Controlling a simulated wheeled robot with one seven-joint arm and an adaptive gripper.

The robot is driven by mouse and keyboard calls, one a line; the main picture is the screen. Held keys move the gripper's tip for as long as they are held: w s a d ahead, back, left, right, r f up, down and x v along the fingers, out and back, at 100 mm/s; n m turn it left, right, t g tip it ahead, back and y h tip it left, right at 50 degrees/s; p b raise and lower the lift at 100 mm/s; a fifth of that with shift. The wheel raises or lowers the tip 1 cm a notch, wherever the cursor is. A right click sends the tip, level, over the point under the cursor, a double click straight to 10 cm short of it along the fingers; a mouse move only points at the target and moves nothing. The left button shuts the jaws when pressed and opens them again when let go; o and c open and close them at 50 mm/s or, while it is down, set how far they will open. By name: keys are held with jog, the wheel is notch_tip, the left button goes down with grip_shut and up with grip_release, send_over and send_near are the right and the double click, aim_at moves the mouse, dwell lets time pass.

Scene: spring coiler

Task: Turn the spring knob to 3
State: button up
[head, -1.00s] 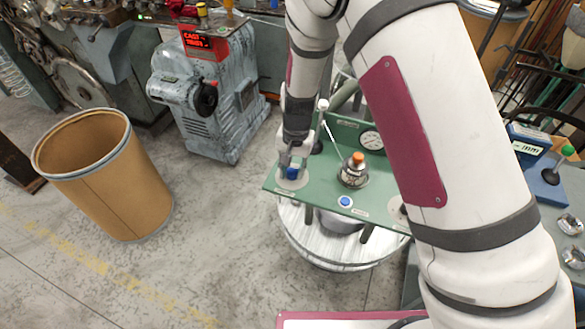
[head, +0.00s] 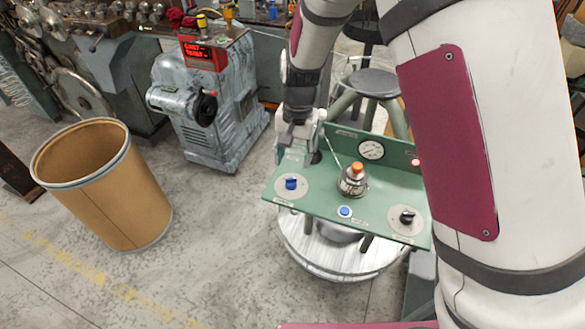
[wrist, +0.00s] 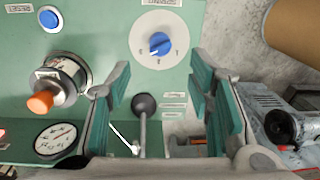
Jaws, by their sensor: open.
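The blue knob (head: 291,184) sits on a pale round dial at the left end of the green panel (head: 324,200). In the wrist view the blue knob (wrist: 160,43) is near the top centre, on its white dial with small numerals and an upside-down label beside it. I cannot tell surely which numeral it points to. My gripper (head: 298,150) is behind and above the knob, apart from it. In the wrist view my gripper (wrist: 160,85) is open and empty, its green-padded fingers spread below the knob in the picture.
A black-knobbed lever (wrist: 144,104) stands between the fingers in the wrist view. An orange-topped part (head: 353,180), a blue button (head: 344,211), a black knob (head: 406,216) and a gauge (head: 371,149) share the panel. A cardboard drum (head: 105,190) stands left on open floor.

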jog(key=shift+d+r, duration=0.1)
jog(key=shift+r, duration=1.3)
jog(key=s+d+r+t, duration=0.1)
jog(key=s+d+r, duration=0.2)
jog(key=r, duration=0.3)
jog(key=s+d+r+n+y, duration=0.1)
jog(key=s+d+r, duration=0.2)
jog(key=d+r, duration=0.15)
jog(key=s+d+r+t, duration=0.1)
jog(key=s+d+r, duration=0.2)
jog(key=r, duration=0.4)
jog(key=s+d+r+n+t, duration=0.1)
jog(key=s+d, duration=0.3)
jog(key=s, duration=0.4)
jog(key=s+d+r+n+t+h, duration=0.1)
jog(key=s+d+r+t, duration=0.1)
jog(key=s+d+r, duration=0.2)
jog(key=s, duration=0.3)
jog(key=shift+s+d+r+h, duration=0.2)
jog(key=shift+s+d+h, duration=0.1)
jog(key=shift+s+d, duration=0.1)
